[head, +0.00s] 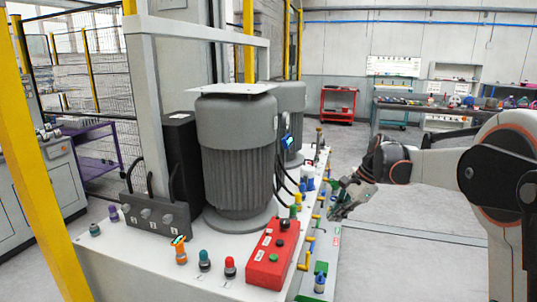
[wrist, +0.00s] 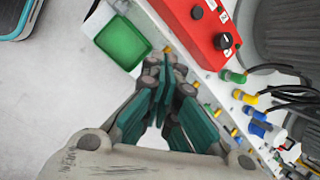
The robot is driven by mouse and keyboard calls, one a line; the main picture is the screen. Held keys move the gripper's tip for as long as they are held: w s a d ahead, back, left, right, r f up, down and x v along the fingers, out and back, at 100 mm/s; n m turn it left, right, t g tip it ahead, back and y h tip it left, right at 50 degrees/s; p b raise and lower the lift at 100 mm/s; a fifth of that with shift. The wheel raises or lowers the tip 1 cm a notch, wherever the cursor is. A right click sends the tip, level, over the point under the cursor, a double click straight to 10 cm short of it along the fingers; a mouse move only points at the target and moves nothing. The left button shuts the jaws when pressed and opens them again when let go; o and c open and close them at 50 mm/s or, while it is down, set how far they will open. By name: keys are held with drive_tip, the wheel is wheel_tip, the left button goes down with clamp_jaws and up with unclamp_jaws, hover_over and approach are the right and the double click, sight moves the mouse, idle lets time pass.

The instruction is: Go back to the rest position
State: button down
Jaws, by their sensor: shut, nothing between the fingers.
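My gripper (head: 345,197) reaches in from the right in the head view, held beside the right edge of the white machine table (head: 110,252). In the wrist view my gripper (wrist: 163,75) shows its teal finger pads close together at the tips, shut and with nothing between them. Near it in the wrist view are a green tray (wrist: 122,43) and a red control box (wrist: 200,30) with black knobs. The red control box also shows in the head view (head: 270,258), at the front of the table.
Two grey motors stand on the table, the nearer one (head: 237,150) beside a grey post. Coloured connectors and yellow handles line the table's right edge. A yellow post (head: 40,150) stands at the left. The floor (head: 400,265) right of the table looks clear. A red cart (head: 338,104) stands far back.

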drive_tip(key=s+a+r+n+t+h, duration=0.1)
drive_tip(key=s+r+n, duration=0.2)
drive_tip(key=s, duration=0.7)
drive_tip(key=s+a+r+n+t+h, duration=0.15)
drive_tip(key=s+r+n, duration=0.25)
drive_tip(key=s, duration=0.5)
drive_tip(key=s+f+n+t+h, duration=0.1)
drive_tip(key=s+f+n, duration=0.2)
drive_tip(key=s, duration=0.5)
drive_tip(key=s+d+f+n+t+h, duration=0.1)
drive_tip(key=s+f+n+t, duration=0.1)
drive_tip(key=s, duration=0.7)
drive_tip(key=shift+d+f+n, duration=0.25)
drive_tip(key=shift+f+n, duration=0.35)
drive_tip(key=shift+n, duration=0.6)
